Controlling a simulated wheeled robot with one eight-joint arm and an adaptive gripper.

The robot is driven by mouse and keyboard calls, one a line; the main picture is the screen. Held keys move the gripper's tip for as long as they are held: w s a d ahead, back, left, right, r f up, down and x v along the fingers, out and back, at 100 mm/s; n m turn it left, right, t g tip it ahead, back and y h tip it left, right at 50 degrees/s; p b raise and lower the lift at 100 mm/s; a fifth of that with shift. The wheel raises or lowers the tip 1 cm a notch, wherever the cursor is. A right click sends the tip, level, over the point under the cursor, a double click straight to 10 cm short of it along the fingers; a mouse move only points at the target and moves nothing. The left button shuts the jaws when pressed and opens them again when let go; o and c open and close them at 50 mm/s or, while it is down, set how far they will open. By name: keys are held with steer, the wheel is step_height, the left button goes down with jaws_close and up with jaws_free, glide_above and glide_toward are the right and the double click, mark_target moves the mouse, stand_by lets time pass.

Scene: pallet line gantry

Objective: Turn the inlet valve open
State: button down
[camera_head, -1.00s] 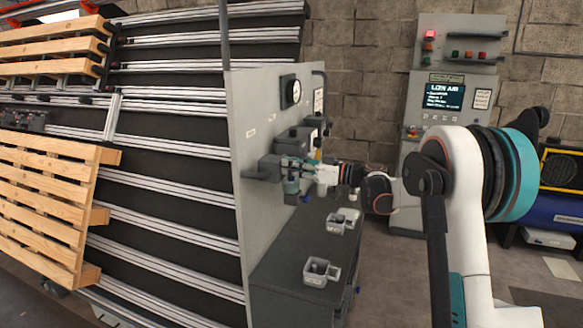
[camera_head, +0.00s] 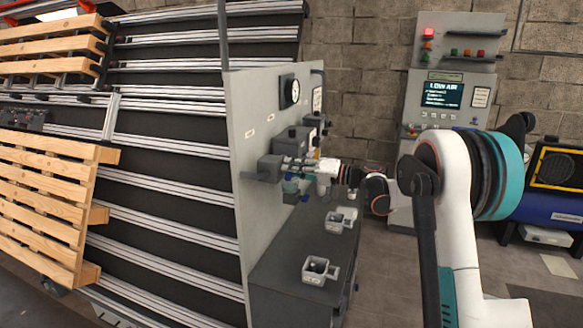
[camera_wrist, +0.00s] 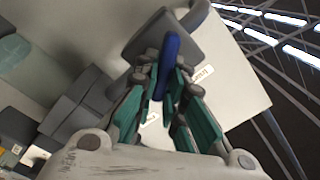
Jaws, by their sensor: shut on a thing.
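The inlet valve's blue handle (camera_wrist: 171,50) shows in the wrist view, in front of a grey valve body (camera_wrist: 150,32). My gripper (camera_wrist: 168,82) is shut on this handle, with its teal-padded fingers on both sides of it. A white label (camera_wrist: 203,73) that seems to read INLET is on the panel beside it. In the head view my gripper (camera_head: 289,163) reaches from the right to the grey block (camera_head: 270,167) on the upright panel (camera_head: 255,125). The handle is hidden by my fingers there.
A round gauge (camera_head: 291,92) sits above the valve. A bench (camera_head: 290,255) below carries two grey open-topped fixtures (camera_head: 319,270) (camera_head: 340,221). A control cabinet (camera_head: 440,97) behind shows LOW AIR and a lit red lamp. Wooden pallets (camera_head: 45,190) stand at the left.

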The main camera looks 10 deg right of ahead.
steer(key=m, duration=0.4)
steer(key=f+m, duration=0.1)
steer(key=m, duration=0.1)
steer(key=shift+w+d+m, duration=0.1)
steer(key=shift+w+m, duration=0.05)
steer(key=shift+m, duration=0.15)
stand_by(0.3)
steer(key=c, duration=1.7)
jaws_free()
steer(key=shift+o, duration=0.2)
steer(key=v, duration=1.2)
